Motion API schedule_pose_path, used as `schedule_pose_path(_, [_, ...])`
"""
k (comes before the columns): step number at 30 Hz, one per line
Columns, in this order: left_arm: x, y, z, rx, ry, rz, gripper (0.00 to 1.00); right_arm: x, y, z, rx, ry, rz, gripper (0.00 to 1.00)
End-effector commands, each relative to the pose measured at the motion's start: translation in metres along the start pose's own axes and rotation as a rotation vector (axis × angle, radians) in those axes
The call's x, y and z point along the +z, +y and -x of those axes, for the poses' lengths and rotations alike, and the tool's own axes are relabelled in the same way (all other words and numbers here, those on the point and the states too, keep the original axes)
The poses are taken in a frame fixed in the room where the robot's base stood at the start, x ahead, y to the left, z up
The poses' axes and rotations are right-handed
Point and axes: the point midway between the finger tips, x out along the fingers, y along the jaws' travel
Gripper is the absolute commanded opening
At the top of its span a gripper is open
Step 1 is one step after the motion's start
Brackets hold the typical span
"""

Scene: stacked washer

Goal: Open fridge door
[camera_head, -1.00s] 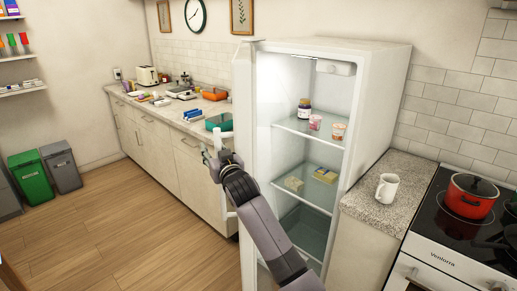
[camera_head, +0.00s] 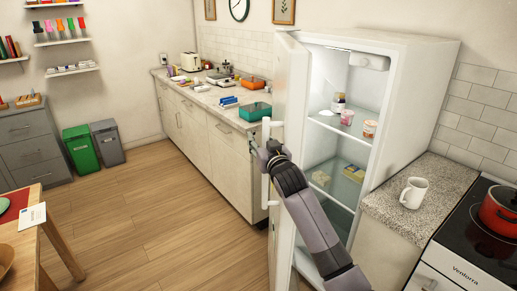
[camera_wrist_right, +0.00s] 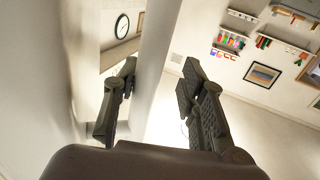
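The white fridge (camera_head: 415,110) stands with its door (camera_head: 291,110) swung open, seen nearly edge-on at the fridge's left. A white vertical handle (camera_head: 266,133) is on the door's outer face. My right gripper (camera_head: 259,147) is at this handle, with the arm reaching across the door's edge. In the right wrist view, my right gripper's two dark fingers (camera_wrist_right: 156,90) are apart, on either side of a pale upright bar that looks like the handle (camera_wrist_right: 152,70). A gap shows beside the right finger. My left gripper is out of view.
Jars and cups stand on the fridge shelf (camera_head: 340,130). The counter (camera_head: 205,95) runs left behind the door. A mug (camera_head: 413,192) and a red pot (camera_head: 500,208) are at right. A table (camera_head: 20,245) is at lower left; the floor (camera_head: 150,220) between is clear.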

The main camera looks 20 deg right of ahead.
Motion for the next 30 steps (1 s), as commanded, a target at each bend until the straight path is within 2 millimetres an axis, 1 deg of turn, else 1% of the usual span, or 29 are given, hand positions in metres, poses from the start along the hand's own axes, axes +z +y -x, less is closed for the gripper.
schedule_pose_path(12, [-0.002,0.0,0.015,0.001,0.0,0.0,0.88,-0.001,-0.016,0.026,-0.003,-0.001,-0.003,0.38])
schedule_pose_path(30, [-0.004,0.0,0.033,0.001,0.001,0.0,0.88,-0.001,-0.035,0.062,-0.002,-0.001,-0.002,0.38])
